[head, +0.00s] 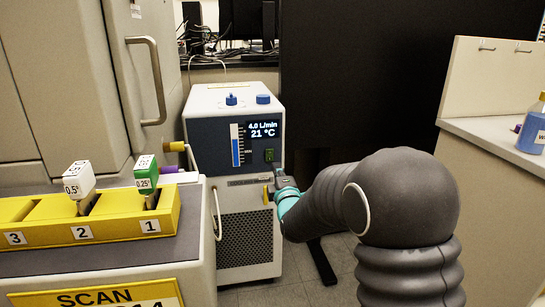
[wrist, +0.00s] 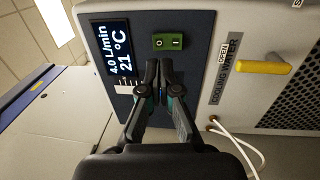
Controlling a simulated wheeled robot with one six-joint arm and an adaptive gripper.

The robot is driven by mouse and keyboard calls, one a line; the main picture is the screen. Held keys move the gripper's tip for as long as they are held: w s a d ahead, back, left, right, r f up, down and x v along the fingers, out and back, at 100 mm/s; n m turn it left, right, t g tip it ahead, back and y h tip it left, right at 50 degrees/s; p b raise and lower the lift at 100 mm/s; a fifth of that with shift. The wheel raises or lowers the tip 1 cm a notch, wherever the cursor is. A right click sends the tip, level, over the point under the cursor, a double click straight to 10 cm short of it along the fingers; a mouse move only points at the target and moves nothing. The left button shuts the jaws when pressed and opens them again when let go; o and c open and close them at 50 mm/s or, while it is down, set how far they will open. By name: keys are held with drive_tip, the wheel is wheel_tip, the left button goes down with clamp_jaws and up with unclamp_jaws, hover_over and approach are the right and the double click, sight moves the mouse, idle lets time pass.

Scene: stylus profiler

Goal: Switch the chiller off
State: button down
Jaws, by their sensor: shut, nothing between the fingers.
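The chiller (head: 225,97) is a white box with a dark blue front panel and a lit display (head: 263,130) reading 4.0 L/min and 21 °C. Its green rocker switch (head: 269,155), marked O and I, is on the panel below the display; it also shows in the wrist view (wrist: 168,42). My gripper (wrist: 159,64) is shut and empty, its fingertips close to the panel and just beside the switch. In the head view my gripper (head: 277,177) appears just below the switch. I cannot tell whether the fingertips touch the panel.
A yellow handle (wrist: 264,67) beside a COOLING WATER label with OPEN sits near the switch. A white hose (wrist: 238,140) hangs near it. A yellow rack (head: 110,235) with numbered slots stands at left. A counter (head: 490,132) with a blue bottle (head: 532,130) is at right.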

sight(271, 152)
drive_tip(key=x, duration=0.6)
drive_tip(key=shift+w+p, duration=0.4)
drive_tip(key=shift+w+a+b, duration=0.15)
drive_tip(key=shift+w+b, duration=0.15)
drive_tip(key=shift+b, duration=0.45)
drive_tip(key=shift+r, duration=0.15)
drive_tip(key=shift+s, duration=0.1)
